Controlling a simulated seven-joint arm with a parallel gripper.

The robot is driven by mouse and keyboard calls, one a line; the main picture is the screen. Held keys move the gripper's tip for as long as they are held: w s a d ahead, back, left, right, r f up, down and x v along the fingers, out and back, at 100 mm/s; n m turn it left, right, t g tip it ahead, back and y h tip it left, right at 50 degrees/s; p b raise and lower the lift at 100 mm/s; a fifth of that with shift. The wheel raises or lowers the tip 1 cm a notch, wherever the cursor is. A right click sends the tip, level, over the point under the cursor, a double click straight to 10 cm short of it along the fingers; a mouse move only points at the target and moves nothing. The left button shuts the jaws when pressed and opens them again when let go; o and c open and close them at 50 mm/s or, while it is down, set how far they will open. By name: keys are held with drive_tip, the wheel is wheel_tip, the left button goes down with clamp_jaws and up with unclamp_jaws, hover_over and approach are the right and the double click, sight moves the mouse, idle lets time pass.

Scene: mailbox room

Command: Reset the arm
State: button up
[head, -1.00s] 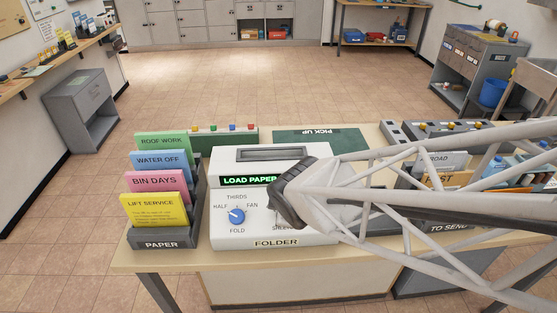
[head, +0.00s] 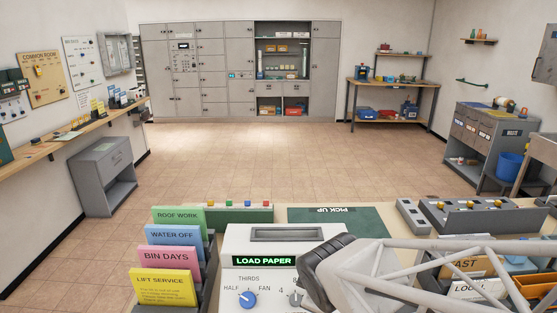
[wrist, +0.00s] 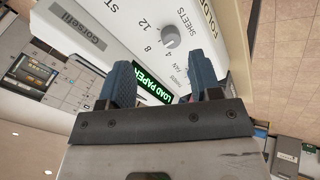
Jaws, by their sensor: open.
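My gripper (head: 325,262) is in front of the right side of the white folder machine (head: 240,237) in the head view. In the wrist view its two dark fingers (wrist: 160,84) stand apart with nothing between them, and the machine's front with its knob and green LOAD PAPER display (wrist: 152,90) lies beyond. The display also shows in the head view (head: 263,261). My white lattice arm reaches in from the lower right and covers part of the machine and the trays behind it. The gap between fingers and machine cannot be told.
A paper rack with green, blue, pink and yellow sheets (head: 165,288) stands left of the machine. A dark green PICK UP mat (head: 340,222) lies behind it. Trays with labelled items (head: 470,291) are at right. Lockers (head: 210,70) line the far wall; the floor between is clear.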

drive_tip(key=s+d+r+m+g, duration=0.3)
drive_tip(key=s+d+r+m, duration=0.6)
drive_tip(key=m, duration=0.4)
drive_tip(key=shift+s+d+h, duration=0.3)
drive_tip(key=shift+s+d, duration=0.35)
drive_tip(key=shift+c, duration=0.4)
idle(2.1)
drive_tip(key=shift+w+a, duration=0.1)
drive_tip(key=shift+w, duration=0.05)
